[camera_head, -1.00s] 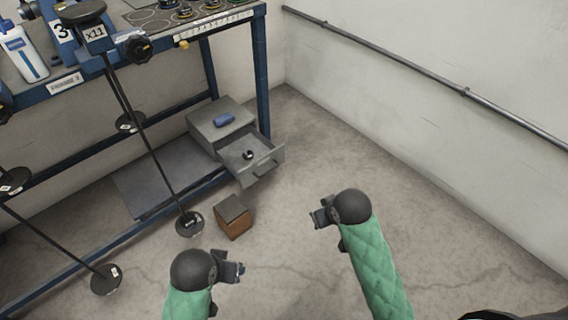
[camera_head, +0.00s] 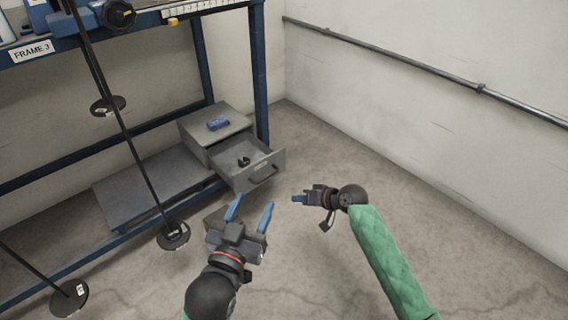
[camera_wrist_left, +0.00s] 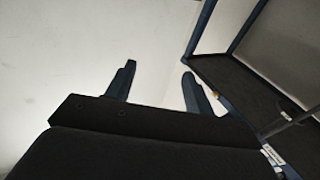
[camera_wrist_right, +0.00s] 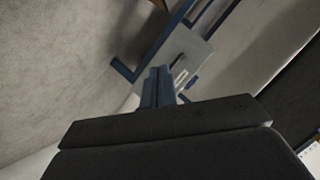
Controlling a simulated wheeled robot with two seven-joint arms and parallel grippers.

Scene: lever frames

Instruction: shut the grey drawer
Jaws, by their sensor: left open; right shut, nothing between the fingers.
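The grey drawer (camera_head: 262,175) stands pulled out of its grey cabinet (camera_head: 193,135) in the head view, with a dark handle on its front and a small dark object (camera_head: 243,162) inside. My left gripper (camera_head: 250,211) is open and empty, in front of the drawer and apart from it in the picture. Its spread fingers also show in the left wrist view (camera_wrist_left: 158,80). My right gripper (camera_head: 298,198) is shut and empty, right of the drawer front, pointing left. Its closed fingers show in the right wrist view (camera_wrist_right: 160,88). I cannot tell either gripper's exact distance to the drawer.
A blue object (camera_head: 218,124) lies on the cabinet. A brown box (camera_head: 212,217) is mostly hidden behind my left gripper. Black rods with round discs (camera_head: 173,235) hang from the blue frame (camera_head: 258,75) at left. The floor right of the drawer is clear up to the wall.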

